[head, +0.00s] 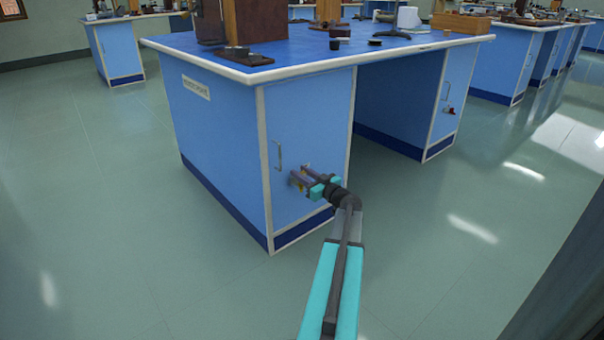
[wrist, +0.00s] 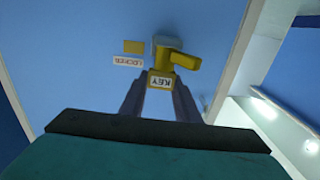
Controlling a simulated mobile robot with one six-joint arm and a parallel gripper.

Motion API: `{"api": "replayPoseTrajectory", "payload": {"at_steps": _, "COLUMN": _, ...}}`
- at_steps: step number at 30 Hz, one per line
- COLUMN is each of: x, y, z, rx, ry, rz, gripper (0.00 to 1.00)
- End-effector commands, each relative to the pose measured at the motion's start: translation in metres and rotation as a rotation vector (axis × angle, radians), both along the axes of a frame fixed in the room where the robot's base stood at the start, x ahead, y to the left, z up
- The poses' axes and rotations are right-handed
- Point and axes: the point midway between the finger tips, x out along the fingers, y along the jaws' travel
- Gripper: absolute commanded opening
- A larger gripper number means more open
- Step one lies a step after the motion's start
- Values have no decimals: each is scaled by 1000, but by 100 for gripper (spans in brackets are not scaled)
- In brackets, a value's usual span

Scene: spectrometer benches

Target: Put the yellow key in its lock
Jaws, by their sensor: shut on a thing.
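The yellow key shows in the wrist view (wrist: 184,61), with a white tag reading "KEY" on its near end. My gripper (wrist: 160,92) is shut on that near end. In the head view my gripper (head: 300,177) is at the front door of the near blue bench, below and right of its handle. A small grey block (wrist: 162,41), seemingly the lock, is at the key's far end on the door. The key overlaps it in the picture; I cannot tell whether the tip is inside. A yellow square (wrist: 134,47) and a "LOCKER" label (wrist: 128,62) are beside it.
The blue bench (head: 225,120) has a metal door handle (head: 278,156) near my gripper. An open knee space (head: 385,110) lies to the right of the door. A second cupboard door with a red item (head: 449,110) is beyond. The floor around is clear.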

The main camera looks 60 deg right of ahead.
Motion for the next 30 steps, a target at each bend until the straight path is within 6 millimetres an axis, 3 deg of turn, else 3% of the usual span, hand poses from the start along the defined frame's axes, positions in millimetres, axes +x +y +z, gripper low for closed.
{"api": "replayPoseTrajectory", "payload": {"at_steps": 2, "x": 0, "y": 0, "z": -1, "rx": 0, "ry": 0, "rz": 0, "gripper": 7}}
{"api": "replayPoseTrajectory", "payload": {"at_steps": 3, "x": 0, "y": 0, "z": -1, "rx": 0, "ry": 0, "rz": 0, "gripper": 32}}
{"api": "replayPoseTrajectory", "payload": {"at_steps": 4, "x": 0, "y": 0, "z": -1, "rx": 0, "ry": 0, "rz": 0, "gripper": 37}}
{"api": "replayPoseTrajectory", "payload": {"at_steps": 16, "x": -2, "y": 1, "z": -1, "rx": 0, "ry": 0, "rz": 0, "gripper": 37}}
{"api": "replayPoseTrajectory", "payload": {"at_steps": 30, "x": -25, "y": 9, "z": -1, "rx": 0, "ry": 1, "rz": -1, "gripper": 37}}
